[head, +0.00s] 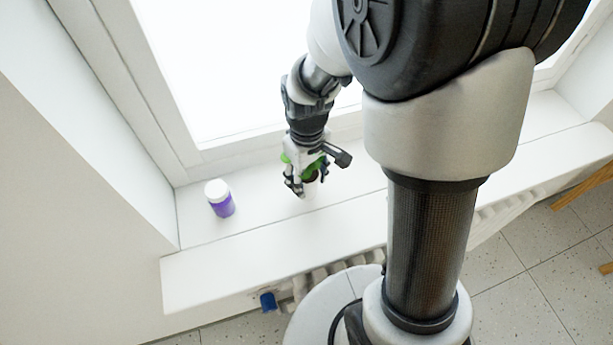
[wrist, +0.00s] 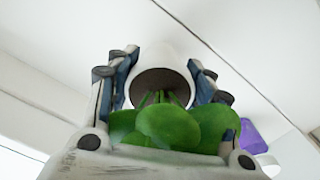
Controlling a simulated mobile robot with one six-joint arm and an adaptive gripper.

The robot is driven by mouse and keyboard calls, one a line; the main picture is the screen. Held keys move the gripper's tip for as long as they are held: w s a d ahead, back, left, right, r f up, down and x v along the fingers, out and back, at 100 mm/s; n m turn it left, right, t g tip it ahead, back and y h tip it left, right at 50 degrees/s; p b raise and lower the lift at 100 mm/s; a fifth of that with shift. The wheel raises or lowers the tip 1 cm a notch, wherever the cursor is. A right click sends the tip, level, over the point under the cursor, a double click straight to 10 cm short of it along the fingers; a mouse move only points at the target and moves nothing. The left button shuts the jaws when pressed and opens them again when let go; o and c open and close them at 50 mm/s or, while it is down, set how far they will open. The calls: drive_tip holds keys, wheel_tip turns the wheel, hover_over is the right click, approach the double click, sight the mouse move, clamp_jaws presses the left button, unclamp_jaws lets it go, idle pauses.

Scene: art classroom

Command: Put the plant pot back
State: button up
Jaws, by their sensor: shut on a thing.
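The plant pot is small and white, with round green leaves. In the wrist view the pot (wrist: 162,52) sits between the two fingers of my gripper (wrist: 163,75), which press on its sides. The leaves (wrist: 168,126) point toward the wrist camera. In the head view my gripper (head: 308,181) is over the white window sill (head: 275,228), shut on the pot (head: 310,191). The fingers hide much of the pot there, and some green (head: 311,168) shows between them. I cannot tell whether the pot's base touches the sill.
The window frame (head: 225,155) is behind. A radiator (head: 330,268) is below the sill's front edge. Sill between bottle and gripper is clear.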

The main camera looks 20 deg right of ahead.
drive_tip(key=shift+r, duration=0.15)
drive_tip(key=o, duration=1.3)
drive_tip(key=shift+f, duration=0.2)
wheel_tip(320, 180, up, 12)
drive_tip(key=p, duration=0.3)
drive_tip(key=shift+r+p, duration=0.2)
drive_tip(key=shift+p, duration=0.2)
drive_tip(key=s+r+m+t, duration=0.4)
drive_tip(key=s+r, duration=0.6)
drive_tip(key=s, duration=0.5)
drive_tip(key=shift+m+t, duration=0.3)
